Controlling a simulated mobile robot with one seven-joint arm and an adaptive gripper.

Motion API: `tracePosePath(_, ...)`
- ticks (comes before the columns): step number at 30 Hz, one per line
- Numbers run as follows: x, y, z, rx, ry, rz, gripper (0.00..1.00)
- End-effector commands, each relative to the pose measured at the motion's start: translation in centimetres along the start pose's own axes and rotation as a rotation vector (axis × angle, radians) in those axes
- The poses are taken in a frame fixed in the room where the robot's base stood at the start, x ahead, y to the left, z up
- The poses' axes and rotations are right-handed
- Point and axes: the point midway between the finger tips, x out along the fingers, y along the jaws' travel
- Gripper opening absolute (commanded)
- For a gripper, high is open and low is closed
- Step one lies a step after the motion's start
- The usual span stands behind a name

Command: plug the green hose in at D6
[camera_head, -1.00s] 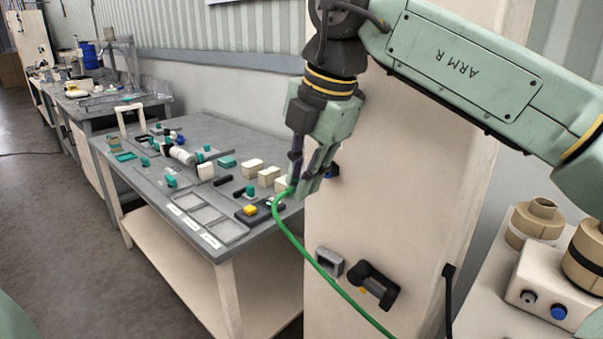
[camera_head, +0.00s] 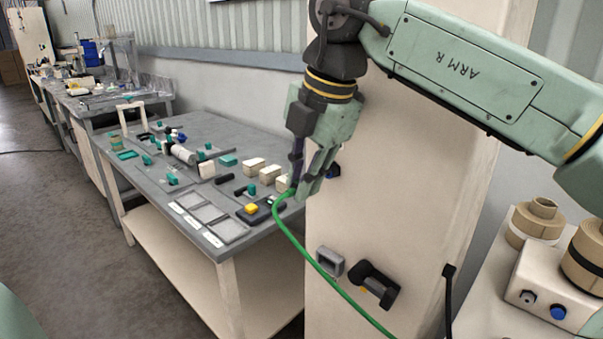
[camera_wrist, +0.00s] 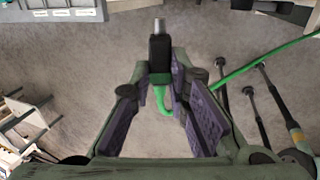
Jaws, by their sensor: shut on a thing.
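My gripper (camera_head: 303,178) is in front of the tall cream panel's left edge, with the grey table's right end behind and below it. In the wrist view my gripper (camera_wrist: 160,70) is shut on the end of the green hose, a black plug (camera_wrist: 160,58) with a grey metal tip that points away from the palm. The green hose (camera_head: 318,262) hangs from my gripper and runs down to the right; it also shows in the wrist view (camera_wrist: 262,62). The plug is apart from any socket. No D6 label can be read in these frames.
The grey table (camera_head: 140,180) holds several small teal, cream and black parts. The cream panel (camera_head: 400,190) carries a grey fitting (camera_head: 330,262) and a black handle-like fitting (camera_head: 377,286). A cream unit with brown rolls (camera_head: 540,218) stands at the right. Floor at left is clear.

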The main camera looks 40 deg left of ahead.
Motion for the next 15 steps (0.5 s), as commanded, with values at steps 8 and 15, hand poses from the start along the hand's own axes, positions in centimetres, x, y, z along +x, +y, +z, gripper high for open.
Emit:
tracePosePath(8, -0.27, 0.09, 0.74, 0.007, -0.010, 0.010, 0.00)
tracePosePath(15, -0.30, 0.12, -0.23, 0.005, -0.009, 0.010, 0.00)
